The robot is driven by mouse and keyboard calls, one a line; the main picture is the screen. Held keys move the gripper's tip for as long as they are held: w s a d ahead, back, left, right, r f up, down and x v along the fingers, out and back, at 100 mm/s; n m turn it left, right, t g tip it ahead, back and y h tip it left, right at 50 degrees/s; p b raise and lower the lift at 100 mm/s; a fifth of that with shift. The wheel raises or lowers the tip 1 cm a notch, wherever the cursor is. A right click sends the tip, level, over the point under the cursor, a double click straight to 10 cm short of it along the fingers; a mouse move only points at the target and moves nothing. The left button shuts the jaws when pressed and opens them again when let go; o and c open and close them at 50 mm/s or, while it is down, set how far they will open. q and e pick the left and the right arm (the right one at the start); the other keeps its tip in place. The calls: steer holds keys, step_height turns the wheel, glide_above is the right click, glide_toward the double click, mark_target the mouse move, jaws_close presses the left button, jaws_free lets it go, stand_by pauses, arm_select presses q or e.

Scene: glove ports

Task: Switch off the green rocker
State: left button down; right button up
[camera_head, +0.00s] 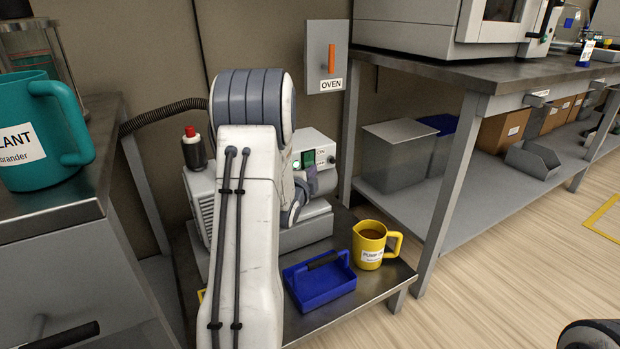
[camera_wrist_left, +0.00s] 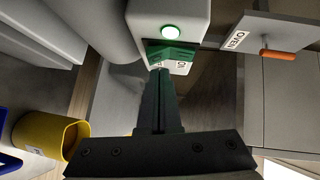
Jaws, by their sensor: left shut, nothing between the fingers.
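The green rocker (camera_head: 308,158) is on the front of a pale grey machine (camera_head: 318,143) on the low metal table. It also shows in the left wrist view (camera_wrist_left: 178,52), beside a lit round green lamp (camera_wrist_left: 170,33). My left gripper (camera_wrist_left: 159,76) is shut and empty, its fingertips at the rocker's near edge; I cannot tell whether they touch it. The fingers partly cover the rocker and the label beside it. In the head view my left arm hides much of the machine, and the fingertips are hard to make out.
A blue tray (camera_head: 318,283) and a yellow mug (camera_head: 370,246) stand in front of the machine. An orange OVEN lever (camera_head: 331,58) is on a wall plate. A teal jug (camera_head: 40,135) stands on the left bench. Open floor lies at right.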

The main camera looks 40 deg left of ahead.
arm_select(q)
steer(key=shift+w+a, duration=0.1)
steer(key=shift+a, duration=0.3)
steer(key=shift+f, duration=0.1)
steer(key=s+d+f+b, duration=0.2)
steer(key=s+d+b, duration=0.4)
steer(key=s+b, duration=0.4)
steer(key=b, duration=0.5)
steer(key=shift+s+d+f, duration=0.25)
steer(key=shift+d+f, duration=0.1)
steer(key=shift+d, duration=0.05)
stand_by(0.5)
